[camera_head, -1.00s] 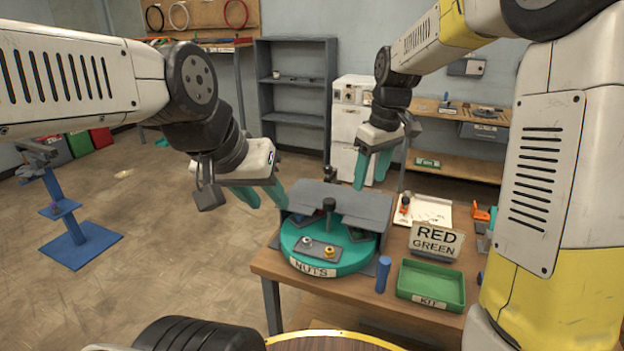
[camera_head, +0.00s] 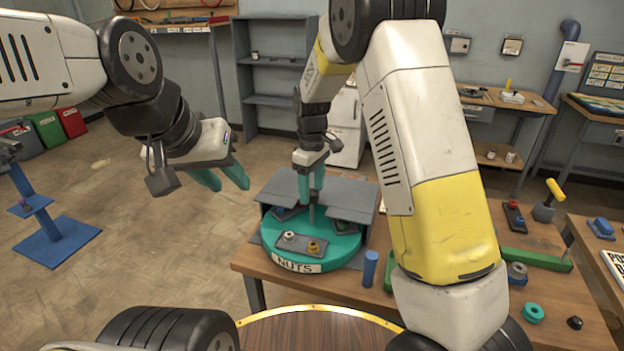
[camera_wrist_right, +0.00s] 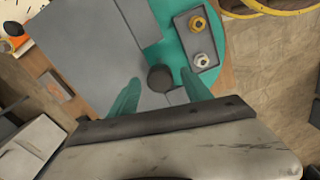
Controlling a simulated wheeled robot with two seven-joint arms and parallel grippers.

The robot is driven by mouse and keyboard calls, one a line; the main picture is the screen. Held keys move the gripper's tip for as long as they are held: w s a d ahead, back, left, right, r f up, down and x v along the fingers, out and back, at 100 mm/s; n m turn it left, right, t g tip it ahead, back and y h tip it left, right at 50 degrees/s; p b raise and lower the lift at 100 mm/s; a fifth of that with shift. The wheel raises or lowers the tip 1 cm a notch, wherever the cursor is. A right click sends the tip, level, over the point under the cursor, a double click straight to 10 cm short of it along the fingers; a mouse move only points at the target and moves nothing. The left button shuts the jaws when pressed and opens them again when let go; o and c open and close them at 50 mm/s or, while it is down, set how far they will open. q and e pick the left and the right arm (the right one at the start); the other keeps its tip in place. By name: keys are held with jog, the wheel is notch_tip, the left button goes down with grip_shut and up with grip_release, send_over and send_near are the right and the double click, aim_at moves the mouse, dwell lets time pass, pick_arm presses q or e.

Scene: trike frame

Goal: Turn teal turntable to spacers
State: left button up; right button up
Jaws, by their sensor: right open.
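The teal turntable (camera_head: 347,252) stands on the wooden table with its NUTS label (camera_head: 298,266) facing front. A grey tray (camera_head: 291,246) on it carries a silver nut and a brass nut; they also show in the right wrist view (camera_wrist_right: 202,60). A grey cover hides the rear of the turntable, and no spacers can be made out. My right gripper (camera_head: 311,196) is open above the turntable, fingers down. In the right wrist view its fingers (camera_wrist_right: 158,95) lie either side of a dark round knob (camera_wrist_right: 160,78); contact cannot be told. My left gripper (camera_head: 228,182) is open and empty, left of the turntable.
The grey cover (camera_head: 340,190) stands over the back of the turntable. A blue cylinder (camera_head: 370,268) stands on the table just right of it. My right arm hides part of the table. A blue stand (camera_head: 50,235) is on the floor at left.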

jog(key=shift+f, duration=0.15)
grip_shut()
dwell(1.4)
